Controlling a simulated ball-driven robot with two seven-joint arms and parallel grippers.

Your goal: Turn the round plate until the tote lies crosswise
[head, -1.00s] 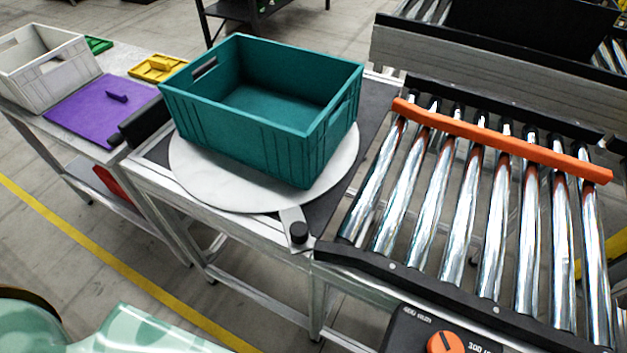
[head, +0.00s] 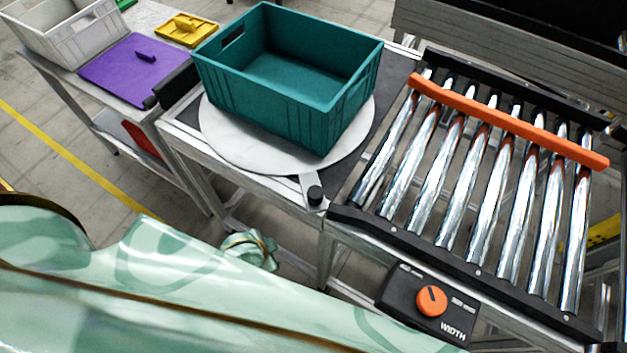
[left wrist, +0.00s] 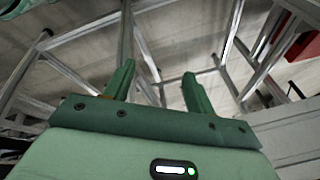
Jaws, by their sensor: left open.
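A teal open tote (head: 285,85) stands empty on a pale round plate (head: 235,148) in the head view. The tote sits at an angle on the plate, with a handle slot at each short end. A metal tab with a black knob (head: 314,195) is at the plate's front edge. My left gripper (left wrist: 157,80) is open and empty in the left wrist view, with metal frame legs and floor beyond its fingers. It is apart from the tote and plate. My right gripper is in neither view.
A roller conveyor (head: 470,175) with an orange bar (head: 510,120) adjoins on the right. A control box with an orange dial (head: 431,301) is at its front. On the left table are a grey crate (head: 65,40), a purple lid (head: 130,70) and a yellow lid (head: 187,29).

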